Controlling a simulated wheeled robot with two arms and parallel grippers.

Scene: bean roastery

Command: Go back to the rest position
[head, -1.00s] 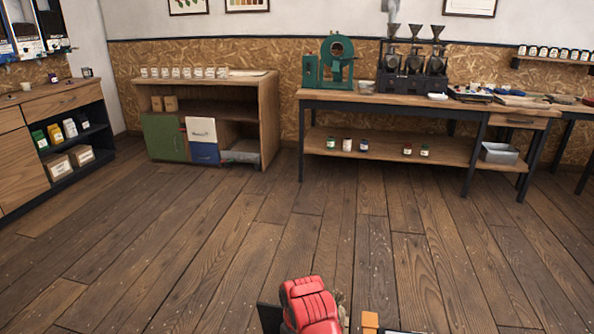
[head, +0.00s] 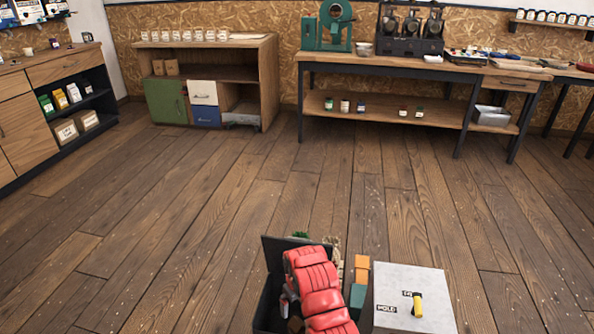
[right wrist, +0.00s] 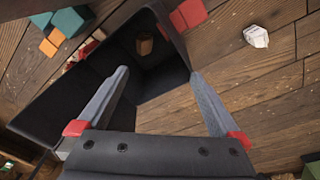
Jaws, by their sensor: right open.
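In the right wrist view my right gripper (right wrist: 158,75) is open, with two grey fingers spread apart and nothing between their tips. It points toward a dark open box (right wrist: 55,105), which has a small brown object (right wrist: 144,46) inside. In the head view the dark box (head: 271,290) is at the bottom centre. A red ribbed shape covers part of it and hides most of the right gripper. My left gripper is in neither current view.
Right of the box are an orange block (head: 361,268), a teal block (head: 357,297) and a pale board (head: 425,283) with a yellow-and-black object (head: 417,305). A white crumpled item (right wrist: 255,36) shows in the wrist view. Open wooden floor reaches to the shelf unit (head: 268,85) and workbench (head: 395,118).

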